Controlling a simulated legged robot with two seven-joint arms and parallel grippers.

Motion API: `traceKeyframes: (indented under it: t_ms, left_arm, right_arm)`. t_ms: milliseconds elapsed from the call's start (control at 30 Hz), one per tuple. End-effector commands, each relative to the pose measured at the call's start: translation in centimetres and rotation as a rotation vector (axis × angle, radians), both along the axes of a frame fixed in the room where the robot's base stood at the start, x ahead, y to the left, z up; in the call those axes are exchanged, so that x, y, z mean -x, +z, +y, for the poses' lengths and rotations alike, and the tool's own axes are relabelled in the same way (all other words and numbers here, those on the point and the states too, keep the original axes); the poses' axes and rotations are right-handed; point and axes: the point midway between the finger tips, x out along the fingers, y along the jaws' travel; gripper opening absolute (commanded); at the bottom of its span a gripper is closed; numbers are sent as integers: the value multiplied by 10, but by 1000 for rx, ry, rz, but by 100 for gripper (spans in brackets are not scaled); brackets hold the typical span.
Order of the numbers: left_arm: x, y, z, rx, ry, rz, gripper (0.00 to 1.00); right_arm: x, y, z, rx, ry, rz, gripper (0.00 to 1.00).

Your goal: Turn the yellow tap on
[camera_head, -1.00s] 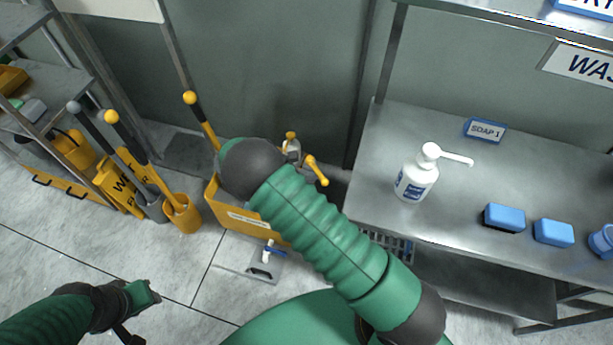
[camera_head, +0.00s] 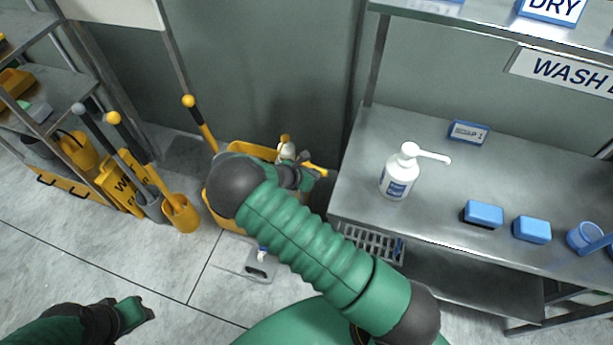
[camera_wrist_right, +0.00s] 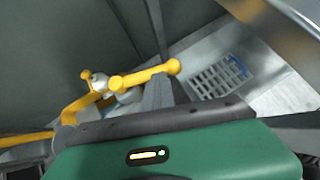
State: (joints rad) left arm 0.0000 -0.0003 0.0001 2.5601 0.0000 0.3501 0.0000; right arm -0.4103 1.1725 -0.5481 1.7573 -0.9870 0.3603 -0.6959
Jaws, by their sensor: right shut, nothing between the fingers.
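The yellow tap (camera_head: 284,142) stands behind the yellow bucket (camera_head: 268,153), partly hidden by my right arm. Its yellow lever (camera_head: 317,170) sticks out to the right. In the right wrist view the lever (camera_wrist_right: 145,77) is a bar with round ends, beside a pale tap body (camera_wrist_right: 100,84). My right gripper (camera_head: 306,178) is shut and empty, close by the lever. In the wrist view its grey fingertips (camera_wrist_right: 157,90) reach just under the lever; I cannot tell whether they touch it. My left gripper (camera_head: 138,310) is low at the left, away from the tap; its jaw opening is unclear.
Mops, a yellow holder (camera_head: 181,214) and a shelf stand at the left.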

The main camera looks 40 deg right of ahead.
Motion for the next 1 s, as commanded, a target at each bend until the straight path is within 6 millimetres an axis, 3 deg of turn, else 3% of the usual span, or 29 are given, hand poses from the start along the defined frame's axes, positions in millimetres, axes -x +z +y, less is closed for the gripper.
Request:
traceKeyframes:
  t_ms: [433,1000]
  left_arm:
    - [0,6,0,0,0,0,36]
    - [0,6,0,0,0,0,36]
  right_arm:
    - [2,-5,-14,-9,2,5,0]
    - [3,-6,-17,-9,-1,6,0]
